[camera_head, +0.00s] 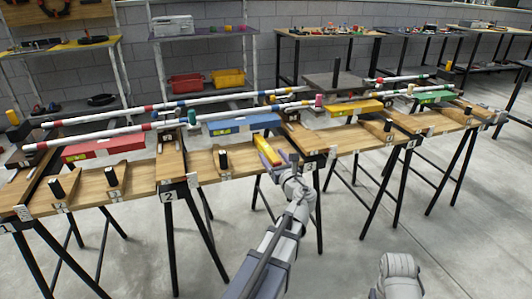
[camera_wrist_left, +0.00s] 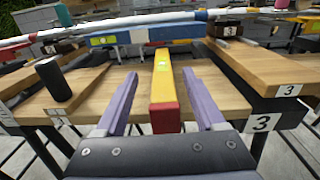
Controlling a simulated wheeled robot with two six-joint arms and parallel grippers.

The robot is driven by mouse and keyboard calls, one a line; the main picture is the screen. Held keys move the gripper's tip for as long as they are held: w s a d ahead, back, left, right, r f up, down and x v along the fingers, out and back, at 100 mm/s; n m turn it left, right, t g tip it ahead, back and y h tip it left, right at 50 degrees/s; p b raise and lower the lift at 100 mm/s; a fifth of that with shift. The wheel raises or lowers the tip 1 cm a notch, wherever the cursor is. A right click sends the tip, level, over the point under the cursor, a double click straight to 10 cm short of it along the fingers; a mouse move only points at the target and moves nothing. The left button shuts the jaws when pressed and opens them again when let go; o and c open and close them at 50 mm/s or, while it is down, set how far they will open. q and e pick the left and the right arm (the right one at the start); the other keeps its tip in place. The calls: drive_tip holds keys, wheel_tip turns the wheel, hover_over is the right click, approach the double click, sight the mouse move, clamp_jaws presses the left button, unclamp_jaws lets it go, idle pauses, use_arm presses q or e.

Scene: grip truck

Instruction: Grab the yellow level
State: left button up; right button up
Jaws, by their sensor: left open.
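The yellow level (camera_head: 267,149) is a long yellow bar in the head view, lying at the wooden table section between numbers 2 and 3. In the left wrist view the yellow level (camera_wrist_left: 163,85) points away from me, its near end red. My left gripper (camera_head: 281,163) reaches it from the front. In the wrist view the purple fingers of my left gripper (camera_wrist_left: 162,92) are spread, one on each side of the level, with gaps on both sides. Whether the fingers are lowered fully around it I cannot tell.
A blue level (camera_head: 240,124) lies just behind, with a red one (camera_head: 103,148) left and another yellow one (camera_head: 353,108) right. Long striped poles (camera_head: 100,133) run behind. A black upright peg (camera_wrist_left: 53,78) stands left of my fingers. The floor in front is clear.

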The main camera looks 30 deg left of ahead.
sight(269, 151)
use_arm(q)
drive_tip(key=x, duration=0.4)
drive_tip(key=shift+w+d+f, duration=0.1)
drive_tip(key=shift+w+f, duration=0.1)
drive_tip(key=shift+w, duration=0.05)
clamp_jaws()
idle(0.4)
